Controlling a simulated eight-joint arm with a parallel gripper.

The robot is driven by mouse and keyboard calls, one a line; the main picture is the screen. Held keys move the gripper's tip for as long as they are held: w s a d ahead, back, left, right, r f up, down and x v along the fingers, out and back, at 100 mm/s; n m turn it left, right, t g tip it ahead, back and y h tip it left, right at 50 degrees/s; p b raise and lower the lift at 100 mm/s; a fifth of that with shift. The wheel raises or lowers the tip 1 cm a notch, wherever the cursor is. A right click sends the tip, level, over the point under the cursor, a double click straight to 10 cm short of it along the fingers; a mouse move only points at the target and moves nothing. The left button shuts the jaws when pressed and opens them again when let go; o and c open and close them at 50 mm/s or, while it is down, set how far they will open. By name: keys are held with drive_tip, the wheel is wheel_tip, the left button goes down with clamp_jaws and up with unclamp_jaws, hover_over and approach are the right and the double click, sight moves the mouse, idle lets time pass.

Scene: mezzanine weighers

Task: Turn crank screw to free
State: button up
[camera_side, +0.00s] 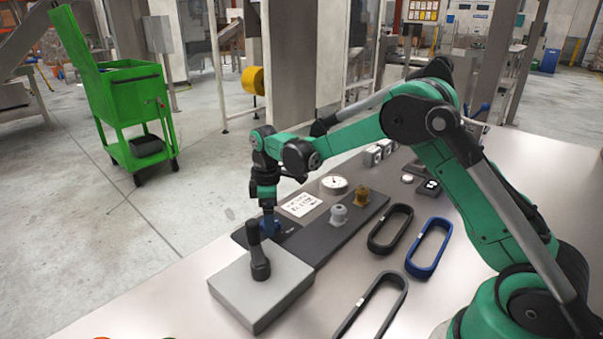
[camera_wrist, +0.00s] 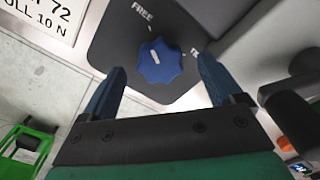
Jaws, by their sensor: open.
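The crank screw shows in the wrist view as a dark blue lobed knob (camera_wrist: 160,67) with a short white line on its top. It sits on a dark plate (camera_wrist: 112,42). The word FREE is printed above it, and a partly hidden word starting "TE" is to its right. The white line slants up and a little left, roughly towards FREE. My gripper (camera_wrist: 160,76) is open, with one blue finger on each side of the knob; I cannot tell whether either touches it. In the side view my gripper (camera_side: 268,226) points down at the plate, and the knob is hard to separate from the fingers.
A grey block (camera_side: 238,292) with an upright black handle (camera_side: 259,262) stands close in front of my gripper. A gauge (camera_side: 333,184), a grey knob (camera_side: 338,214) and a brass fitting (camera_side: 361,195) are behind. Black and blue belts (camera_side: 428,262) lie to the right.

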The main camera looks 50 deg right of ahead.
drive_tip(key=shift+r, duration=2.25)
drive_tip(key=shift+s+a+r, duration=0.1)
drive_tip(key=shift+s+r, duration=0.15)
drive_tip(key=shift+r, duration=0.15)
drive_tip(key=s+a+r+m+t, duration=0.2)
drive_tip(key=s+r+m+t, duration=0.1)
drive_tip(key=s+r+m, duration=0.3)
drive_tip(key=s+a+m+t, duration=0.1)
drive_tip(key=s+m+t, duration=0.2)
drive_tip(key=s, duration=0.7)
drive_tip(key=shift+a+f+m+t, duration=0.15)
drive_tip(key=shift+f+m+t, duration=0.15)
drive_tip(key=shift+t, duration=0.3)
